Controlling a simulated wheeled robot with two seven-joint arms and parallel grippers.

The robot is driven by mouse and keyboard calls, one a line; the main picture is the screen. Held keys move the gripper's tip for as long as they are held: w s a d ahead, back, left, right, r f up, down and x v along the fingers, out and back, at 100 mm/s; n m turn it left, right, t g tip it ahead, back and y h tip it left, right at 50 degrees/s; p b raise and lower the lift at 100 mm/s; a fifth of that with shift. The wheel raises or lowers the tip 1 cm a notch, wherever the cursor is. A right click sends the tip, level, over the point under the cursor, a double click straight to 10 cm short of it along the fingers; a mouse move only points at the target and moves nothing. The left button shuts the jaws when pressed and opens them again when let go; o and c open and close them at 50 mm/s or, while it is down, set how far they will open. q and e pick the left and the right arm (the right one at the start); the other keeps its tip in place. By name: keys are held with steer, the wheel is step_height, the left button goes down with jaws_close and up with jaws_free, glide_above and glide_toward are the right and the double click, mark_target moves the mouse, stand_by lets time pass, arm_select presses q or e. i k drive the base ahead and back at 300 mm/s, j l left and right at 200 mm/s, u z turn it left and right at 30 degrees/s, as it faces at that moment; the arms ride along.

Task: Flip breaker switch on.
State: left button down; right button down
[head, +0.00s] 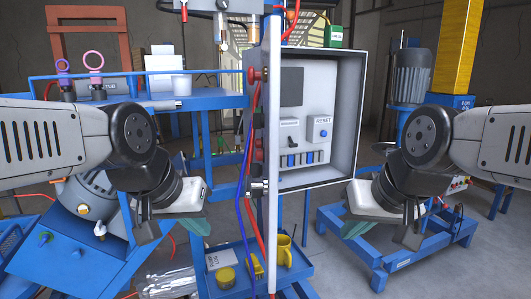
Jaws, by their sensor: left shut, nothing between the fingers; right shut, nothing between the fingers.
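The breaker switch (292,143), a small black lever on a pale plate, is inside the open electrical box (355,120). The box door (271,215) stands open, seen nearly edge-on. My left gripper (147,229) is shut and empty, left of the door and lower than the switch. My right gripper (409,231) is shut and empty, to the right of the box and below it. Neither touches the box.
Red and blue cables (245,205) hang along the door's left side. A blue tray (285,275) with a yellow mug (283,251) is below. A blue shelf (215,102) stands behind my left arm. A blue motor stand (380,260) is at the right. The space before the box opening is clear.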

mark_target(292, 144)
steer(key=j+z, duration=0.1)
steer(key=j, duration=0.15)
steer(key=l+u, duration=0.25)
steer(key=l, duration=0.25)
steer(key=k+l+u, duration=0.1)
steer(key=l+u, duration=0.15)
steer(key=l, duration=0.25)
steer(key=k+l+u, duration=0.1)
steer(key=l+u, duration=0.15)
steer(key=l, duration=0.25)
steer(key=i+l+u, duration=0.1)
steer(key=l, duration=0.3)
steer(key=i+l, duration=0.15)
steer(key=l, duration=0.2)
steer(key=k, duration=0.3)
steer(key=l+u, duration=0.05)
